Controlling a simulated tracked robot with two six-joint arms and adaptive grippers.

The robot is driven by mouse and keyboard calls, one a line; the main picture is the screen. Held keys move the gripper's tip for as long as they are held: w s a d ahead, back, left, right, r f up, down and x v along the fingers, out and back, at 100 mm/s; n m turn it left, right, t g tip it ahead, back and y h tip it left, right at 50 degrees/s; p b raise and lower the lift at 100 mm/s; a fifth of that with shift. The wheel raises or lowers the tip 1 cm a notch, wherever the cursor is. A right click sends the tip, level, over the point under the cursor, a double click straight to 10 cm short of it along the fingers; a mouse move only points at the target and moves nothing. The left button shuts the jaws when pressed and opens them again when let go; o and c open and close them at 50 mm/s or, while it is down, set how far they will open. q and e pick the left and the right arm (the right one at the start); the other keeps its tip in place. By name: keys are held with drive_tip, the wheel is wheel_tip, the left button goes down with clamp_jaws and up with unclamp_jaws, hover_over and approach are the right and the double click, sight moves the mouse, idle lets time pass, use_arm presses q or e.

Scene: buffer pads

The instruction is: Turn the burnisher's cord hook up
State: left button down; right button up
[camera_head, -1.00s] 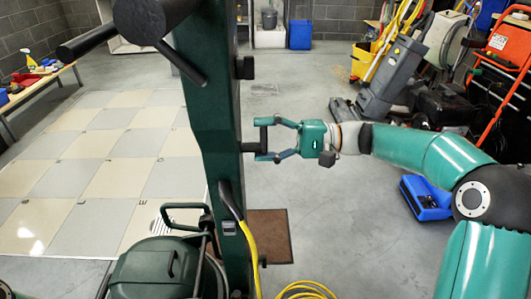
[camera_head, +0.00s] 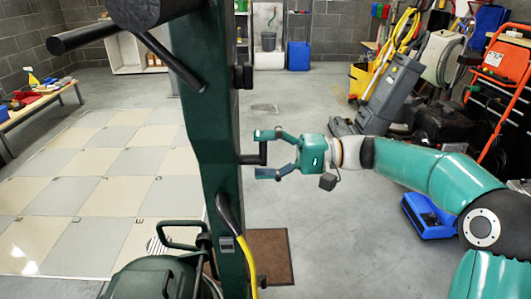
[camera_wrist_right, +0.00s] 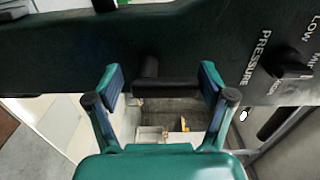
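The burnisher (camera_head: 212,130) stands in the middle of the head view with its dark green column upright. Its black cord hook (camera_head: 263,152) sticks out from the column's right side, with its free arm pointing up. In the right wrist view the hook's arm (camera_wrist_right: 168,84) lies along the column, between my fingers. My right gripper (camera_head: 266,154) is open around the hook, one finger above and one below. In the wrist view, gaps show between the hook and both fingertips of the gripper (camera_wrist_right: 161,84). My left gripper is not in view.
A pressure knob (camera_wrist_right: 290,66) sits on the column. A yellow cord (camera_head: 248,262) hangs down the column. A brown mat (camera_head: 270,257) lies behind it. A blue case (camera_head: 426,216) is on the floor under my right arm. Clear floor lies between.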

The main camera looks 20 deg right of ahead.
drive_tip(key=shift+o, duration=0.4)
drive_tip(key=shift+d+r, duration=0.1)
drive_tip(key=shift+r, duration=0.05)
drive_tip(key=shift+d, duration=0.1)
drive_tip(key=v, duration=1.1)
drive_tip(key=shift+d, duration=0.4)
drive_tip(key=shift+s, duration=0.1)
